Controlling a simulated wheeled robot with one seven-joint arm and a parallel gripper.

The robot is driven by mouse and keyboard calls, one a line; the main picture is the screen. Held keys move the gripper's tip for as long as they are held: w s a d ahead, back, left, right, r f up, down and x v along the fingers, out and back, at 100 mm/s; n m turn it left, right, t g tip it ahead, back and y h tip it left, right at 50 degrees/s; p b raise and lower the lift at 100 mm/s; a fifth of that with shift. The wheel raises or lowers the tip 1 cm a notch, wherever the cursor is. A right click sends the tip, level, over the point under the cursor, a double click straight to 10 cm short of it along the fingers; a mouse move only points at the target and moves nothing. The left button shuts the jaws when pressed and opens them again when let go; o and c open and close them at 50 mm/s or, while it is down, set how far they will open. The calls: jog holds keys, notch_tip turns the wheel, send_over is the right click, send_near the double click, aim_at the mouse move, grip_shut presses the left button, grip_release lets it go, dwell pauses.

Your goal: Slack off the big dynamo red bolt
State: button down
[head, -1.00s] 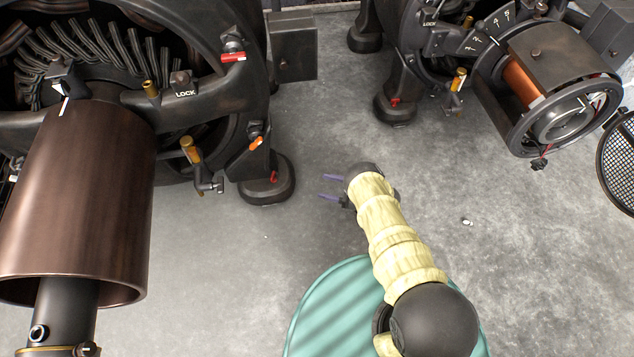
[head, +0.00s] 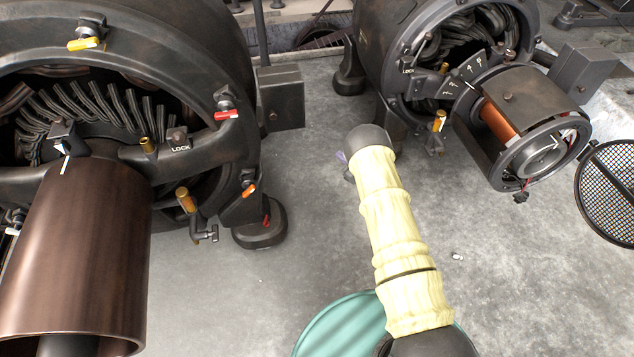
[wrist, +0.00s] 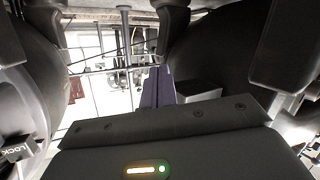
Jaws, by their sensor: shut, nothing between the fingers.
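The big dynamo (head: 215,60) fills the left of the head view. Its red bolt (head: 227,114), a small red-handled lever on a dark stud, sits on the right side of the front ring. My gripper (head: 341,157) is to the right of the big dynamo, apart from the bolt, and mostly hidden behind my wrist. In the wrist view its purple fingers (wrist: 158,88) are together with nothing between them. The red bolt cannot be made out in the wrist view.
The smaller dynamo (head: 375,40) stands at upper right, with a mesh disc (head: 610,190). Floor between them is clear.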

jog(key=w+d+r+m+t+h+p, duration=0.1)
jog(key=d+r+m+h, duration=0.2)
jog(key=r, duration=0.4)
jog(key=w+d+r+m+h+p, duration=0.1)
jog(key=d+r+m+h+p, duration=0.2)
jog(key=r, duration=0.4)
jog(key=s+d+r+m+g+h+p, duration=0.1)
jog(key=s+d+r+h, duration=0.1)
jog(key=s+r, duration=0.3)
jog(key=s+d+r+m+g+h+p, duration=0.1)
jog(key=s+d+r, duration=0.15)
jog(key=r, duration=0.35)
jog(key=s+a+r+m+g+p, duration=0.1)
jog(key=s+r+g, duration=0.3)
jog(key=s, duration=1.1)
jog(key=s+a+r+m+g+p, duration=0.1)
jog(key=s+r+g+p, duration=0.2)
jog(key=s+r, duration=0.6)
jog(key=s+p, duration=0.1)
jog(key=s, duration=0.6)
jog(key=shift+a+r+m+g+h, duration=0.25)
jog(key=shift+r+m+g+h, duration=0.05)
jog(key=shift+r+g, duration=0.1)
jog(key=shift+w, duration=0.1)
